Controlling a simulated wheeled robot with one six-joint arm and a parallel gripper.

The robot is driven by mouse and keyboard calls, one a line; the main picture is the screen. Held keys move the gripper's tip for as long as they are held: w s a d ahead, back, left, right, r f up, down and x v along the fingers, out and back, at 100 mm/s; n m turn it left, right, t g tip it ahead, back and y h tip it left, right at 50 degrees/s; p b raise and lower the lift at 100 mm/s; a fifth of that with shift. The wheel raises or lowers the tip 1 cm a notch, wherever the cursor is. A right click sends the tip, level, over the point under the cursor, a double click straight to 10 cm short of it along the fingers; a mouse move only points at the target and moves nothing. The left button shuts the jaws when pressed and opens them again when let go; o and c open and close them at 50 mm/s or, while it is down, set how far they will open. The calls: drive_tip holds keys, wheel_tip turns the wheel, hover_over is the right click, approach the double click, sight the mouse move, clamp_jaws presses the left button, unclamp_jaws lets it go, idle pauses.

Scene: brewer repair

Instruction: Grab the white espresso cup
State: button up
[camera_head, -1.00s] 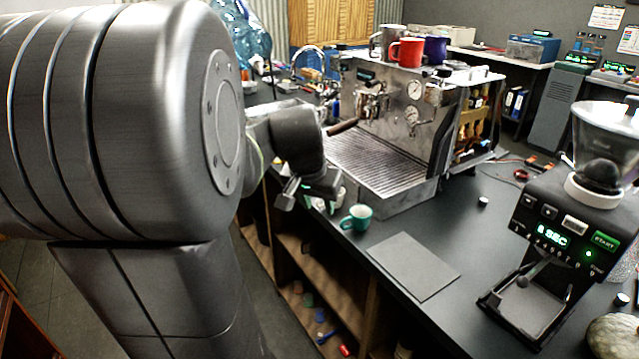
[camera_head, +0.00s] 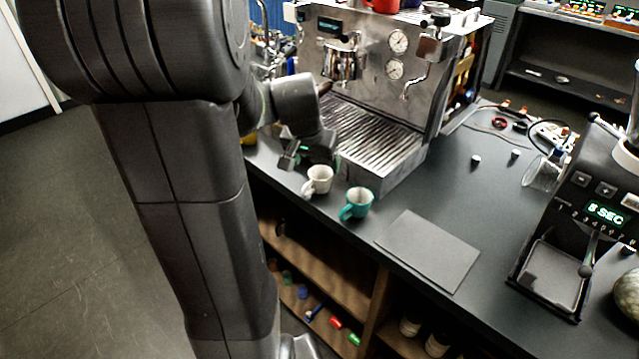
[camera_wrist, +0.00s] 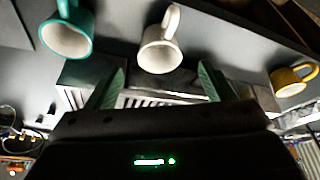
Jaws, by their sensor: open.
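The white espresso cup (camera_head: 318,181) stands upright on the dark counter, at the front left corner of the espresso machine. It also shows in the wrist view (camera_wrist: 161,54), above the gap between the fingers. A teal cup (camera_head: 355,205) stands just to its right; it shows at the upper left of the wrist view (camera_wrist: 68,38). My gripper (camera_head: 312,160) is just behind and left of the white cup in the head view. In the wrist view my gripper (camera_wrist: 160,85) has its green-tipped fingers spread apart with nothing between them.
The espresso machine (camera_head: 385,95) with its slatted drip tray is close behind the cups. A yellow cup (camera_wrist: 293,80) is at the right of the wrist view. A flat grey mat (camera_head: 428,250) lies right of the cups, and a grinder (camera_head: 575,220) stands further right.

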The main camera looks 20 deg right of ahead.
sight(319, 175)
drive_tip(key=shift+p+x, duration=0.35)
drive_tip(key=shift+x, duration=3.15)
drive_tip(key=shift+s, duration=0.1)
drive_tip(key=c, duration=1.1)
